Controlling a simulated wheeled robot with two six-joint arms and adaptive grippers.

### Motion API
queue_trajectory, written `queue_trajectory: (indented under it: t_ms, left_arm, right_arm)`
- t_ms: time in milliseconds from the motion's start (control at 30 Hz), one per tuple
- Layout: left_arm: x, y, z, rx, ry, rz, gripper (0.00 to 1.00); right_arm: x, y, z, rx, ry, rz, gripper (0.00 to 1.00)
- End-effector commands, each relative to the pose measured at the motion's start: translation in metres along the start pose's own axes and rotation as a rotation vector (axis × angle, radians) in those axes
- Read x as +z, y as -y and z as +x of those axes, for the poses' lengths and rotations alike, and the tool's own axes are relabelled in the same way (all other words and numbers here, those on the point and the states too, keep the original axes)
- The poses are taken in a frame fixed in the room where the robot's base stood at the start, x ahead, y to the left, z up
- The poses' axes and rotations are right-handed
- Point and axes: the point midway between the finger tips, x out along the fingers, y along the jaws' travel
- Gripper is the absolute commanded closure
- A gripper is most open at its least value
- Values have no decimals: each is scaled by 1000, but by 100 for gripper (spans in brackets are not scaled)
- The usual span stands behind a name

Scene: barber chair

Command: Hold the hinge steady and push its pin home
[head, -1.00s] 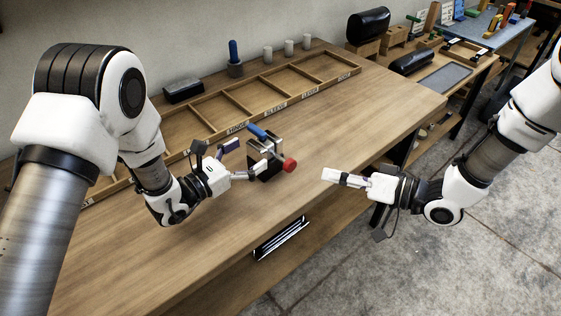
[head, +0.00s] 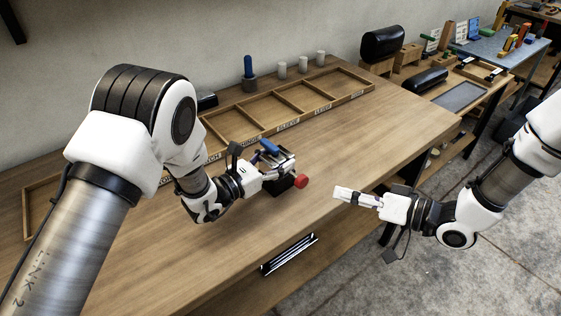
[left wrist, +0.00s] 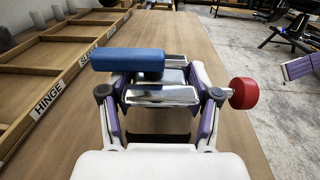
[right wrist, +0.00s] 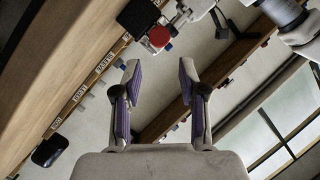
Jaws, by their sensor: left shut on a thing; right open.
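The hinge (left wrist: 160,95) is a shiny metal piece on a dark block (head: 279,184) on the bench. A blue cylinder (left wrist: 128,59) lies across its top, to the left in the left wrist view. A red knob (left wrist: 244,93), seemingly the pin's head, sticks out on the right; it also shows in the head view (head: 301,181). My left gripper (head: 280,172) is shut on the hinge, one finger on each side; the fingers partly hide it. My right gripper (head: 341,193) is open and empty, to the right of the red knob and apart from it.
A labelled wooden tray (head: 270,103) with several compartments runs along the back. A blue peg in a dark holder (head: 249,84) and several grey cylinders (head: 300,65) stand behind it. The bench front (head: 235,215) is clear. A second bench (head: 460,97) stands at the right.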

Motion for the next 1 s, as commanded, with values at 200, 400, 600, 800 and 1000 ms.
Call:
queue_trajectory:
  t_ms: [200, 400, 600, 800, 1000]
  left_arm:
    - [0, 0, 0, 0, 0, 0, 100]
    - [0, 0, 0, 0, 0, 0, 100]
    - [0, 0, 0, 0, 0, 0, 100]
    - [0, 0, 0, 0, 0, 0, 100]
    - [0, 0, 0, 0, 1, 0, 100]
  right_arm:
    - [0, 0, 0, 0, 0, -16, 94]
    - [-2, 7, 0, -35, -12, -327, 100]
    - [-21, 22, 1, -183, -102, -1080, 100]
    - [-30, 17, -11, -325, -306, -1863, 100]
    - [-17, -28, -40, -441, -502, -2375, 100]
